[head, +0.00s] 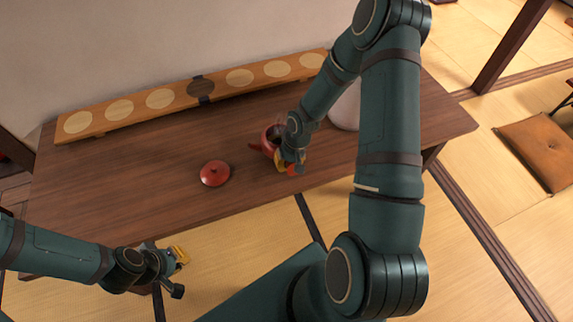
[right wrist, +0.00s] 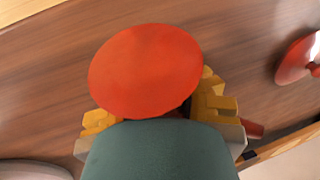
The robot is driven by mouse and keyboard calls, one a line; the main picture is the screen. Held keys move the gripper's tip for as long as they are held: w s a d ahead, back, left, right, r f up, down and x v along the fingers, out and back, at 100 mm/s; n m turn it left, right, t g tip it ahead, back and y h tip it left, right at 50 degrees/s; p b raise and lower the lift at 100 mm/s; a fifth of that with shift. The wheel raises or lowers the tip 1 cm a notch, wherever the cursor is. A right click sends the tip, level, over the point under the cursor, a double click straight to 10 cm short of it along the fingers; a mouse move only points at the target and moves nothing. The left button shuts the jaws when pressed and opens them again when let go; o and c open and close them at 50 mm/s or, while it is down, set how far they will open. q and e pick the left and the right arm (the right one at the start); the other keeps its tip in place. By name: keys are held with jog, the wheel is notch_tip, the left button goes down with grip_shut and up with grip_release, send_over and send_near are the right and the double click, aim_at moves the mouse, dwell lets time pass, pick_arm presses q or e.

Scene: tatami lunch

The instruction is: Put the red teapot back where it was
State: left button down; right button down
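The red teapot (head: 267,148) is upright on the brown table, without its lid and with a dark open top. My right gripper (head: 288,163) is at its near side. A red round part (head: 295,170), apparently the handle's end, shows by the fingers; it seems to be the large red disc (right wrist: 145,70) in the right wrist view. Yellow fingers show on both sides of that disc, which hides where they meet the handle. The red lid (head: 214,175) lies left of the teapot, and it also shows in the wrist view (right wrist: 297,58). My left gripper (head: 180,257) is away from the teapot, near the table's front edge; its opening is unclear.
A long wooden board (head: 160,98) with pale round spots and one dark block stands along the table's back. A whitish rounded object (head: 345,108) is right of the teapot, partly behind my right arm. The table's left part is clear. A brown cushion (head: 540,146) lies on the tatami.

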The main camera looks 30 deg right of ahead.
jog(key=c, duration=1.5)
grip_release()
jog(key=shift+f, duration=0.1)
jog(key=shift+c, duration=0.2)
jog(key=o, duration=0.4)
jog(key=shift+r, duration=0.35)
jog(key=p+v, duration=0.2)
jog(key=v, duration=1)
jog(key=shift+n+t+y, duration=0.6)
jog(key=shift+n+y, duration=0.1)
jog(key=shift+n, duration=0.2)
jog(key=s+a+f, duration=0.2)
jog(key=a+f, duration=0.1)
jog(key=a, duration=0.4)
jog(key=s+a+f, duration=0.2)
jog(key=s+a, duration=0.1)
jog(key=a, duration=0.4)
jog(key=s+a+f, duration=0.3)
jog(key=a, duration=0.5)
jog(key=shift+f, duration=0.35)
